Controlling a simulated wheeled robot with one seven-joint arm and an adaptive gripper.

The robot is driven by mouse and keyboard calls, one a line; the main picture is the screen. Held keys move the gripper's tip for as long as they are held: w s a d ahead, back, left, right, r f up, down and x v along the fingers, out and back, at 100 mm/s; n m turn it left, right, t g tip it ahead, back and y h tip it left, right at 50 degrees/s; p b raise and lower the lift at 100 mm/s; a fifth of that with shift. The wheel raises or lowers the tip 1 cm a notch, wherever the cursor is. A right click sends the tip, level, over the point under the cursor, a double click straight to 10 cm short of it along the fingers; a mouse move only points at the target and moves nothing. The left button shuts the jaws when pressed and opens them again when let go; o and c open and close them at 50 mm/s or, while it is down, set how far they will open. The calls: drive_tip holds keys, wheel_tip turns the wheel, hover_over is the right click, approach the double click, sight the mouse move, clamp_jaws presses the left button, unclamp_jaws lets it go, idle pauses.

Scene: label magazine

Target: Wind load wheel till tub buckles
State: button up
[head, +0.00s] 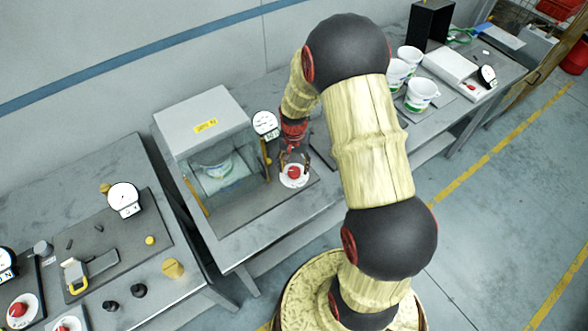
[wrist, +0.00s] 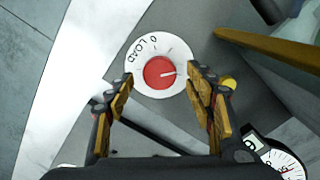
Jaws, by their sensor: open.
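The load wheel (wrist: 158,73) is a red knob with a white pointer line on a white dial marked "0 LOAD". It also shows in the head view (head: 294,172), right of the test chamber. My gripper (wrist: 163,82) is open, with one finger on each side of the red knob; I cannot tell whether they touch it. A white tub (head: 217,165) sits inside the clear-fronted chamber (head: 200,122). The glass partly blurs the tub, so its shape is hard to judge. A round gauge (head: 265,124) stands beside the chamber, and it shows in the wrist view (wrist: 284,166).
Several white tubs (head: 421,95) stand on the right bench near a white device (head: 450,72). A left bench (head: 125,262) carries another gauge (head: 123,198), weights and a clamp. An ochre bar (wrist: 270,48) lies close right of the wheel.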

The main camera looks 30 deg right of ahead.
sight(294, 171)
wheel_tip(294, 171, up, 10)
drive_tip(key=shift+f, duration=0.15)
idle(0.5)
drive_tip(key=s+a+r+n+t+b, duration=0.2)
drive_tip(key=s+a+r+n+b, duration=0.2)
drive_tip(key=s, duration=0.6)
drive_tip(key=s+a+r+n+t+b, duration=0.3)
drive_tip(key=s+a+r+n+b, duration=0.2)
drive_tip(key=s+a+r+b, duration=0.2)
drive_tip(key=s+a+r, duration=0.2)
drive_tip(key=s+a, duration=0.1)
drive_tip(key=shift+r+t+b, duration=0.3)
drive_tip(key=shift+r+b, duration=0.05)
drive_tip(key=shift+b, duration=0.05)
drive_tip(key=shift+a, duration=0.1)
idle(0.4)
